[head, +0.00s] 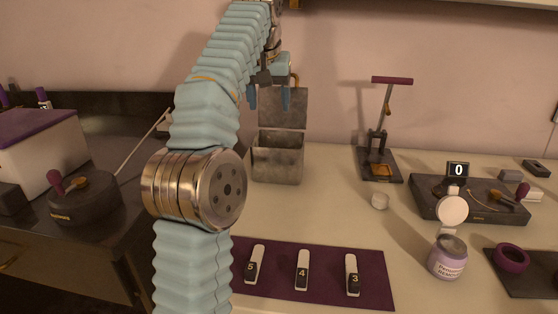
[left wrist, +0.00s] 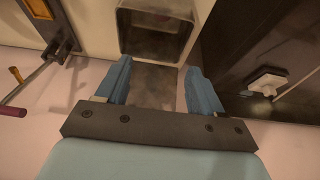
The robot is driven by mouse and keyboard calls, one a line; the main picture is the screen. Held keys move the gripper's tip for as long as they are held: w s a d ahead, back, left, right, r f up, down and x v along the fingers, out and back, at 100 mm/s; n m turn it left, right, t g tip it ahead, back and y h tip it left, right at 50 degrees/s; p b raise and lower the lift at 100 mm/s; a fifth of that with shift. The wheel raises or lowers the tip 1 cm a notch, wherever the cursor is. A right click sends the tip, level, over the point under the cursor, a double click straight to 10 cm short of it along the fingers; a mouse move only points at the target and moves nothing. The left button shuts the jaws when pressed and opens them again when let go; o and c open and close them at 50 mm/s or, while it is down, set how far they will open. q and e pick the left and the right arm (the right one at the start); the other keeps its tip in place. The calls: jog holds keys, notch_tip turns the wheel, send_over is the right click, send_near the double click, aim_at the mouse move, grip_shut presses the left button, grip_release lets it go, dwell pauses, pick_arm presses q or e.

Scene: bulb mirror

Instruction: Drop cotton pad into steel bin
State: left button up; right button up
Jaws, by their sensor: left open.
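The steel bin (head: 277,160) stands on the pale table with its grey lid (head: 294,106) raised at the back. In the left wrist view the bin's open mouth (left wrist: 155,13) shows at the top, with a dark inside and no pad that I can make out. My left gripper (head: 268,100) is open above the bin, in front of the lid. The left wrist view shows nothing held between its two blue fingers (left wrist: 159,68). My right gripper is out of view.
A purple mat (head: 325,260) with several numbered pieces lies at the front. A lever press (head: 381,165), a lilac jar (head: 447,260), a white disc (head: 452,209) and a dark tray (head: 425,196) stand to the right. A dark counter with a round pot (head: 84,198) is left.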

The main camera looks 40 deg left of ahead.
pick_arm(q)
jog(key=shift+v, duration=1.3)
